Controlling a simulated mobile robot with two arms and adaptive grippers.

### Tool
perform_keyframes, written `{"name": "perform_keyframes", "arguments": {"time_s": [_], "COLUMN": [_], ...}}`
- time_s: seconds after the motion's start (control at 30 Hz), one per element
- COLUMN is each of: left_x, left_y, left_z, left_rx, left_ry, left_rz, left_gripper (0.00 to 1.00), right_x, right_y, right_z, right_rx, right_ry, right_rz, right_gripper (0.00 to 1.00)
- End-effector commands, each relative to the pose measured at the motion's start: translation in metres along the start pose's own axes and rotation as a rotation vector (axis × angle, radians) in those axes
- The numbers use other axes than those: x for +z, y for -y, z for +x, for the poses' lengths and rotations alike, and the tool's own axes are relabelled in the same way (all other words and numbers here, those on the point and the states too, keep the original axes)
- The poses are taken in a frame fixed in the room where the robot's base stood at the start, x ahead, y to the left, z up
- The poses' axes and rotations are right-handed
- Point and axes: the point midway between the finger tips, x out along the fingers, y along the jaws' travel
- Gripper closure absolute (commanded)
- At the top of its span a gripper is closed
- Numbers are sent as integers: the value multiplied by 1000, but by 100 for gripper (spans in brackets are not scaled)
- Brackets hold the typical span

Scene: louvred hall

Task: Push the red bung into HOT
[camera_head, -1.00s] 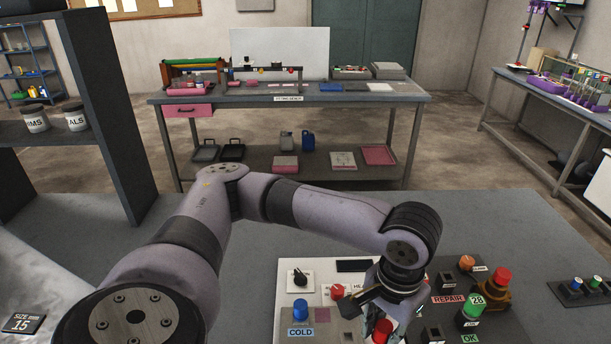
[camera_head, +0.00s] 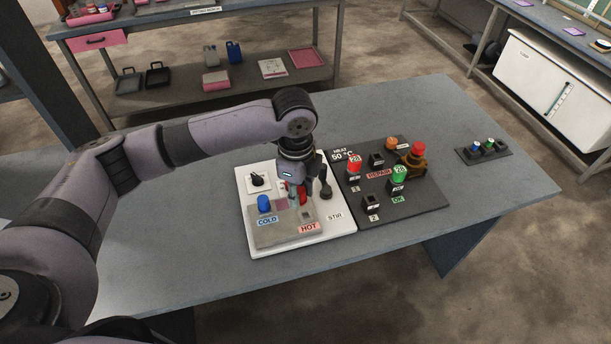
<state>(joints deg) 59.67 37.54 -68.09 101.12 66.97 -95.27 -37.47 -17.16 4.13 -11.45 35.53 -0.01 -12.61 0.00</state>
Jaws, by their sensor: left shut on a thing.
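My left gripper (camera_head: 296,192) hangs over the white panel (camera_head: 257,245), its fingers pointing down. It is shut on the red bung (camera_head: 302,194), which is mostly hidden by the fingers. The bung appears just above and behind the small square port (camera_head: 306,215) by the red HOT label (camera_head: 309,227). I cannot tell the exact gap between them. A blue bung (camera_head: 264,203) stands by the COLD label (camera_head: 267,220), left of the gripper. My right gripper is not in view.
A black knob (camera_head: 257,180) is at the panel's back left, and a dark STIR lever (camera_head: 326,190) stands close right of the gripper. The table's front left (camera_head: 180,250) is clear.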

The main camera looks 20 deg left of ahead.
Motion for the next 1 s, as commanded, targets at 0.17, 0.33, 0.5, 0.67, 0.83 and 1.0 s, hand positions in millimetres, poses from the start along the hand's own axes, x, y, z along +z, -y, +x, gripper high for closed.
{"name": "perform_keyframes", "arguments": {"time_s": [0.17,0.33,0.5,0.67,0.83,1.0], "left_x": [-4,-5,-6,-5,-5,-4], "left_y": [15,23,26,26,26,25], "left_z": [-1,4,8,17,35,56], "left_rx": [10,18,21,21,21,21], "left_ry": [4,8,10,10,11,11], "left_rz": [323,533,620,628,627,627], "left_gripper": [100,100,100,100,100,100], "right_x": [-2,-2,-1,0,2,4], "right_y": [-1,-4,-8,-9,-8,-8], "right_z": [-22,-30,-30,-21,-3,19], "right_rx": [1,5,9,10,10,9], "right_ry": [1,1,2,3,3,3], "right_rz": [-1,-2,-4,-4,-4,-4], "right_gripper": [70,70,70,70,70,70]}}
